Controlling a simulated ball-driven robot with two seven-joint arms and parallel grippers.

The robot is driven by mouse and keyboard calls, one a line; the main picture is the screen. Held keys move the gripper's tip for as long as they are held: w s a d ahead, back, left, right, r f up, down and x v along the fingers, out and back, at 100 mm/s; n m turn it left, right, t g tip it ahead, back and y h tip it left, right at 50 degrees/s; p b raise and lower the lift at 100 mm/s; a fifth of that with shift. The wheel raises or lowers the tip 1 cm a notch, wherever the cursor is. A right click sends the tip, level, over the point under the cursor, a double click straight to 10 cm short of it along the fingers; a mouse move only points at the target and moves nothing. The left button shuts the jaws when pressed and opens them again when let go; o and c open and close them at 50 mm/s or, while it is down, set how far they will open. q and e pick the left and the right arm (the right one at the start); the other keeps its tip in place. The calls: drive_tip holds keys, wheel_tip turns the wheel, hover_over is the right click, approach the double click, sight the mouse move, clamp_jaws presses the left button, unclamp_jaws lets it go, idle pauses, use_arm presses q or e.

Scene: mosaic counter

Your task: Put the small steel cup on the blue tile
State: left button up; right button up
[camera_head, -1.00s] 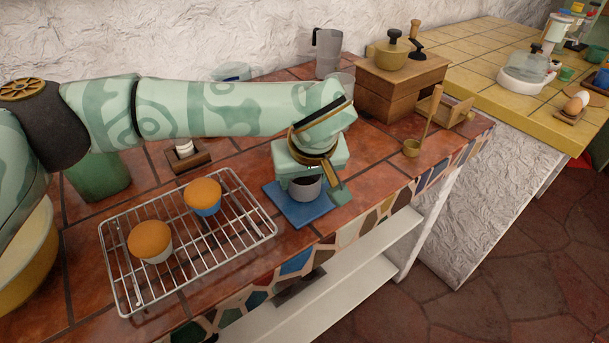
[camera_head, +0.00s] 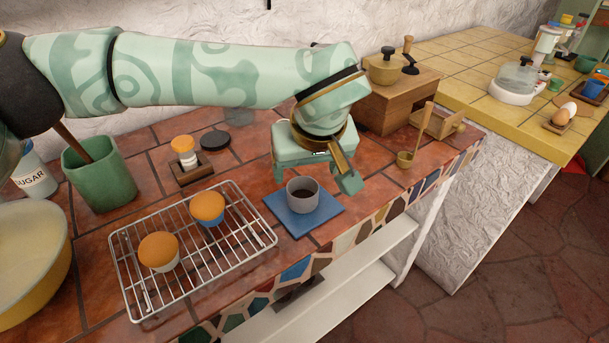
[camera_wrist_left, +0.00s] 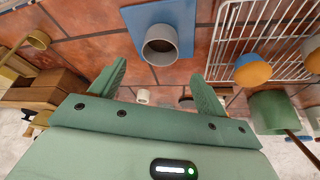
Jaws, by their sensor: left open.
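The small steel cup (camera_head: 302,197), grey with a dark inside, stands upright on the blue tile (camera_head: 325,214). My left gripper (camera_head: 315,178) is open and empty, just behind and above the cup, with its fingers apart from it. In the left wrist view the cup (camera_wrist_left: 160,48) shows beyond the open fingertips of the left gripper (camera_wrist_left: 157,74), on the blue tile (camera_wrist_left: 134,22). My right gripper is not in view.
A wooden box (camera_head: 390,105) and a small ladle (camera_head: 405,158) are to the right. The counter's mosaic front edge (camera_head: 340,243) lies close in front of the tile.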

use_arm(q)
drive_tip(key=shift+v, duration=1.6)
drive_tip(key=shift+f, duration=0.1)
